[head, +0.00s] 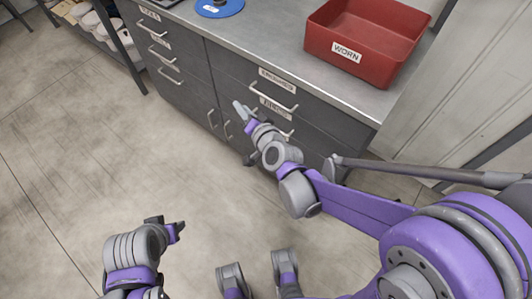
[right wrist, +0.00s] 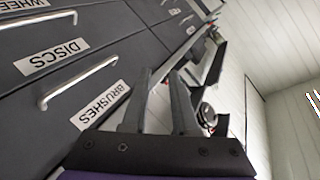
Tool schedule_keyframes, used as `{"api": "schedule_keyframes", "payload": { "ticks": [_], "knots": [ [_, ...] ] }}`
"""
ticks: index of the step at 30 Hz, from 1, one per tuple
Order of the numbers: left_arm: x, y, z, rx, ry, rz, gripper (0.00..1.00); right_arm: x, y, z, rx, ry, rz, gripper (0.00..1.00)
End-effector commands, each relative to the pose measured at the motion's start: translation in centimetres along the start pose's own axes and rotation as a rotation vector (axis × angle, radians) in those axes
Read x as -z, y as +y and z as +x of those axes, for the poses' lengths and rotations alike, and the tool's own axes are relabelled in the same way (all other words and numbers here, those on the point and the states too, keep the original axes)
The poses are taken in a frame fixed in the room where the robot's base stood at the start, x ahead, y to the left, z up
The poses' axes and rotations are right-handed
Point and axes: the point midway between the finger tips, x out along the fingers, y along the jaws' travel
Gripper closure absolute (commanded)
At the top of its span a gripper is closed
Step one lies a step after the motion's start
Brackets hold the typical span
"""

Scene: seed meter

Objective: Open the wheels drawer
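The wheels drawer shows at the top left of the right wrist view, by its cut-off label (right wrist: 20,5) reading "WHEE". A bar handle (right wrist: 42,20) lies beside this label. The drawer looks shut; its label is too small to read in the head view. My right gripper (right wrist: 160,78) is open and empty, its two fingers apart. In the head view it (head: 243,112) is in front of the grey cabinet's right drawer stack, partly covering the lower drawers. My left gripper (head: 176,228) is low over the floor, away from the cabinet; its opening is unclear.
The discs label (right wrist: 52,57) and brushes label (right wrist: 100,105) are on neighbouring drawers. A red bin marked WORN (head: 345,75) and a blue disc (head: 222,8) are on the cabinet top. Cupboard doors (head: 205,100) have upright handles. The floor at left (head: 80,150) is clear.

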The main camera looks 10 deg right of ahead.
Motion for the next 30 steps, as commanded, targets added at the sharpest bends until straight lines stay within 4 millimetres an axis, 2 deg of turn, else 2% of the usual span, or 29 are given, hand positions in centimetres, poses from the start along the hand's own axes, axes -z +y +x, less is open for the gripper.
{"api": "schedule_keyframes", "payload": {
  "ticks": [1, 3, 5, 8, 9, 13, 15, 18, 21, 24, 30],
  "knots": [
    [-0.9, 0.0, 1.8, 0.000, -0.006, 0.000, 0.50, -1.3, 1.6, 2.2, 0.019, 0.051, 0.067, 0.73],
    [-1.6, 0.0, 3.3, 0.000, -0.012, 0.000, 0.50, -2.2, 3.4, 4.5, 0.038, 0.135, 0.171, 0.73],
    [-2.2, 0.0, 4.6, 0.000, -0.017, 0.000, 0.50, -3.1, 5.4, 6.2, 0.046, 0.207, 0.260, 0.73],
    [-3.1, 0.0, 6.8, 0.000, -0.025, 0.000, 0.50, -5.4, 9.7, 8.7, 0.042, 0.325, 0.409, 0.73],
    [-3.5, 0.0, 7.8, 0.000, -0.029, 0.000, 0.50, -6.5, 11.7, 9.5, 0.035, 0.371, 0.469, 0.73],
    [-4.5, 0.0, 10.7, 0.000, -0.039, 0.000, 0.50, -10.8, 18.9, 11.2, -0.013, 0.519, 0.651, 0.73],
    [-4.9, 0.0, 12.1, 0.000, -0.044, 0.000, 0.50, -13.2, 22.7, 11.6, -0.048, 0.588, 0.737, 0.73],
    [-5.3, 0.0, 13.4, 0.000, -0.047, 0.000, 0.50, -16.2, 27.1, 11.6, -0.097, 0.668, 0.828, 0.73],
    [-5.5, 0.0, 14.1, 0.000, -0.049, 0.000, 0.50, -18.3, 30.0, 11.2, -0.134, 0.721, 0.886, 0.73],
    [-5.5, 0.0, 14.3, 0.000, -0.050, 0.000, 0.50, -19.2, 31.4, 11.0, -0.155, 0.748, 0.914, 0.73],
    [-5.1, 0.0, 12.7, 0.000, -0.046, 0.000, 0.50, -18.7, 31.7, 11.3, -0.160, 0.757, 0.920, 0.73]
  ]
}}
